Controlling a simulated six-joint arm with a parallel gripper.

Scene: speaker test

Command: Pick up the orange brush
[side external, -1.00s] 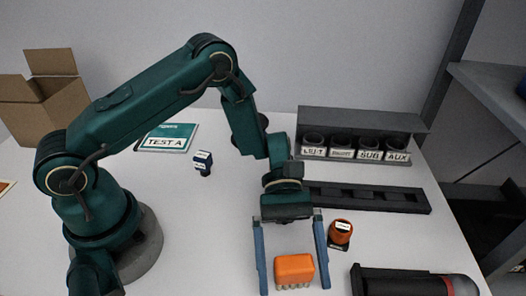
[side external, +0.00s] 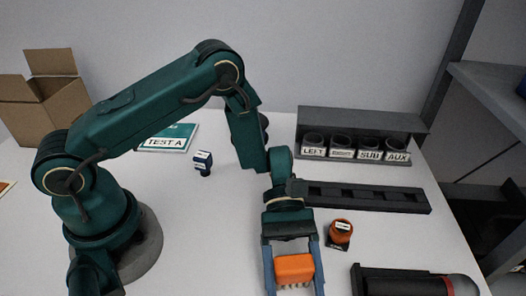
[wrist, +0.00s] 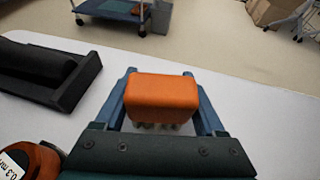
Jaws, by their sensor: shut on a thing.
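The orange brush (side external: 294,268) is a rounded orange block with pale bristles underneath, near the front of the white table in the side view. My gripper (side external: 295,276) has its two blue fingers closed against the left and right sides of the brush. In the wrist view the brush (wrist: 162,97) sits between the fingers of my gripper (wrist: 164,100), bristles pointing down. I cannot tell whether the bristles touch the table.
An orange and black labelled part (side external: 340,233) stands close to the right of my gripper. A dark cradle with a cylinder (side external: 400,281) lies at front right. A long black slotted rail (side external: 368,197) and a rack of labelled cups (side external: 360,125) are behind.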

